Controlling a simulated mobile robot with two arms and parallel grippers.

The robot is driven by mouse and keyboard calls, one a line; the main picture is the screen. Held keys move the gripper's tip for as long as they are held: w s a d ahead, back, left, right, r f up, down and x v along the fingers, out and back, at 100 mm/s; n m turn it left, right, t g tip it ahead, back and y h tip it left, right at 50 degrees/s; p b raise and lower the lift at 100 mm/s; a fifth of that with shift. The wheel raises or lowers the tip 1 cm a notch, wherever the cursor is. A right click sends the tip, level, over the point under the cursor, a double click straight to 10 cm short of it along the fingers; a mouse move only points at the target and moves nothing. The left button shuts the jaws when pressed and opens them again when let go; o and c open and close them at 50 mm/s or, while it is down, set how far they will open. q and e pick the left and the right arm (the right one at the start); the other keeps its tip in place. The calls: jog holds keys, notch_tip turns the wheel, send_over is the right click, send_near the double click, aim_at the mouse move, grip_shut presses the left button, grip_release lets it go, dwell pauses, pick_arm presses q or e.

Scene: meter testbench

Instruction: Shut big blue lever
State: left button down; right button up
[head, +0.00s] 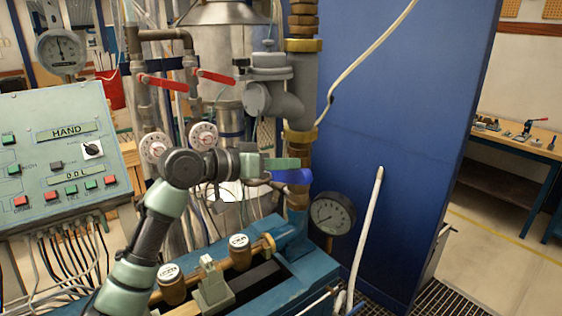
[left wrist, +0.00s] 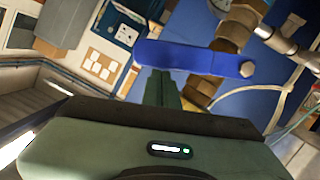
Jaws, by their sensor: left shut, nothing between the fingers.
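The big blue lever (head: 293,176) is at the middle of the head view, on the brass-coloured vertical pipe. In the left wrist view the blue lever (left wrist: 185,57) lies crosswise, with a bolt at its right end. My left gripper (head: 290,164) is shut and empty, its green fingers just above the lever in the head view. In the left wrist view the closed fingertips (left wrist: 161,76) end at the lever's near edge. I cannot tell whether they touch it. My right gripper is not in view.
A black-faced gauge (head: 333,213) sits right of the pipe, before a blue panel (head: 400,110). Red levers (head: 163,83) and white dials (head: 203,135) are to the left. A control box (head: 40,150) stands at far left. Brass pipework (head: 212,257) lies below my arm.

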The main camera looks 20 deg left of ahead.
aim_at(297, 184)
pick_arm(q)
jog(key=shift+s+d+f+m+y+b, duration=0.2)
jog(key=shift+f+m, duration=0.1)
jog(key=shift+f, duration=0.1)
jog(key=shift+s+d+f+m+y+b, duration=0.1)
jog(key=shift+d+f+m+b, duration=0.15)
jog(key=shift+f, duration=0.2)
jog(key=shift+s+d+f+m+y+b, duration=0.1)
jog(key=shift+s+d+f+m+b, duration=0.05)
jog(key=shift+f+m, duration=0.25)
jog(key=shift+s+d+f+m+t+b, duration=0.1)
jog(key=shift+d+f+m+t+b, duration=0.1)
jog(key=shift+f+m, duration=0.2)
jog(key=shift+s+d+f+m+t+b, duration=0.1)
jog(key=shift+f+m+t+b, duration=0.1)
jog(key=shift+f+m, duration=0.15)
